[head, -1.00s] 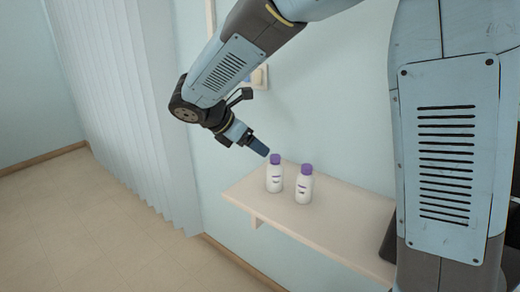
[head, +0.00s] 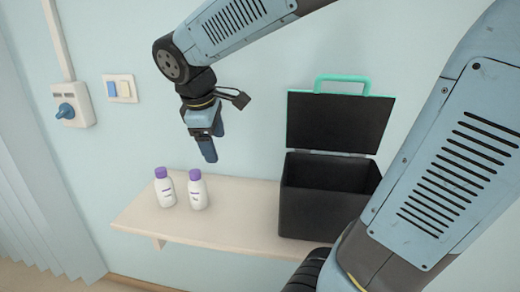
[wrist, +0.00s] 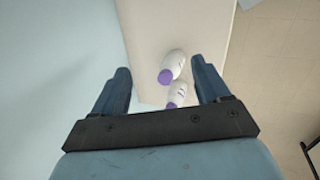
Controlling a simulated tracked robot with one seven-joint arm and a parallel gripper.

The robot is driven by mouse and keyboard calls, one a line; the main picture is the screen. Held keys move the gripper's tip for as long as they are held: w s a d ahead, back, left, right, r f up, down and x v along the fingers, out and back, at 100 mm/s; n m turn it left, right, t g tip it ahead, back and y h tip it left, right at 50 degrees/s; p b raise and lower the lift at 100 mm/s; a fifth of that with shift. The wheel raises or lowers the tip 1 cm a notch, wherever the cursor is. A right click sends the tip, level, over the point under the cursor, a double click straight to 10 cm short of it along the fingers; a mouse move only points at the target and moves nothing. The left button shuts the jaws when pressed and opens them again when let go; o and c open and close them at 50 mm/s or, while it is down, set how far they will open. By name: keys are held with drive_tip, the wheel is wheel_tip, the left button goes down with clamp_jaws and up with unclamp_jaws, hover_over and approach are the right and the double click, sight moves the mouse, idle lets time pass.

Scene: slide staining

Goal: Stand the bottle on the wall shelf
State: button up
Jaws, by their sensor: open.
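Two white bottles with purple caps stand upright side by side on the wall shelf (head: 240,218). They are the left bottle (head: 164,187) and the right bottle (head: 197,190). They look alike, and I cannot tell which one the task means. My gripper (head: 208,150) is above the shelf, a little right of the right bottle and apart from it. In the wrist view my gripper (wrist: 162,85) has its fingers spread with nothing held. One bottle (wrist: 173,67) shows between the fingers, farther off, and the other bottle (wrist: 177,93) shows partly above the gripper's dark bar.
A black box (head: 325,200) with its lid (head: 338,122) raised and a green handle stands on the shelf's right part. A wall switch (head: 119,88) and a socket with a blue knob (head: 69,105) are on the wall. The shelf between bottles and box is clear.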

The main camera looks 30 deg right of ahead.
drive_tip(key=s+d+m+t+y, duration=0.1)
drive_tip(key=s+d+m, duration=0.2)
drive_tip(key=s+m, duration=0.2)
drive_tip(key=s+d+r+m+t+y, duration=0.1)
drive_tip(key=s+d+m+t, duration=0.1)
drive_tip(key=s+m, duration=0.4)
drive_tip(key=shift+d+y, duration=0.3)
drive_tip(key=shift+d, duration=0.35)
drive_tip(key=shift+c, duration=0.3)
